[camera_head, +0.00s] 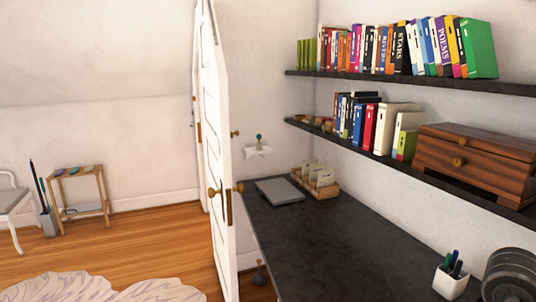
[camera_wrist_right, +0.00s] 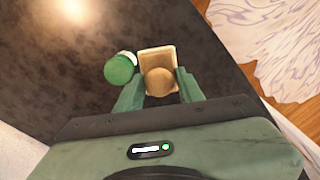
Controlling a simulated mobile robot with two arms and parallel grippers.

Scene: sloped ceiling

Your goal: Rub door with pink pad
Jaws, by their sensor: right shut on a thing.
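The white panelled door (camera_head: 216,150) stands ajar in the head view, seen nearly edge-on, with round brass knobs. In the right wrist view, my right gripper (camera_wrist_right: 160,82) is shut on the round knob of a small square pad (camera_wrist_right: 157,57). The pad looks tan in this light rather than clearly pink. It is over a dark surface, and I cannot tell if it touches it. My right gripper does not show in the head view. My left gripper is in neither view.
A green-lidded jar (camera_wrist_right: 120,68) is close beside the pad. The black desk (camera_head: 330,235) holds a grey laptop (camera_head: 279,191), a wooden organizer (camera_head: 318,184), a white pen cup (camera_head: 450,281) and dark dumbbells (camera_head: 511,276). Bookshelves (camera_head: 400,78) hang above. Open wood floor (camera_head: 130,245) lies left of the door.

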